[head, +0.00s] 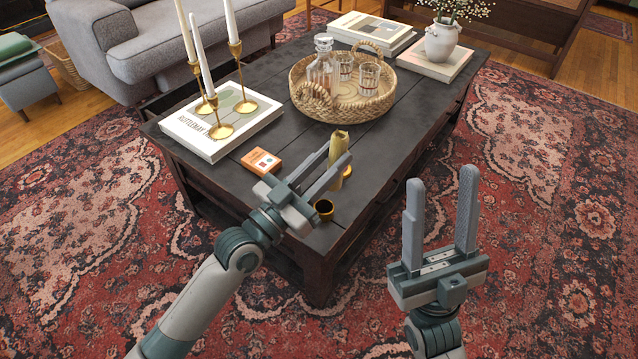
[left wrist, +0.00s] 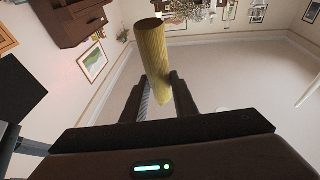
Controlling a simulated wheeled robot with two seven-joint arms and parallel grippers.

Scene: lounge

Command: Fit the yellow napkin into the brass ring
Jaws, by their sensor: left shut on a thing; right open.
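The yellow napkin (head: 338,150) is a rolled, upright cylinder above the near end of the dark coffee table. My left gripper (head: 337,167) is shut on it, with one finger on each side. In the left wrist view the napkin (left wrist: 152,60) stands out beyond the fingertips of the left gripper (left wrist: 158,95). My right gripper (head: 438,215) is open and empty, right of the table over the rug.
An orange card box (head: 261,162) lies left of the left gripper. A book (head: 200,137) with brass candlesticks is behind it. A wicker tray (head: 345,110) with a decanter and glasses sits mid-table. A white vase (head: 441,42) stands on books at the far right.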

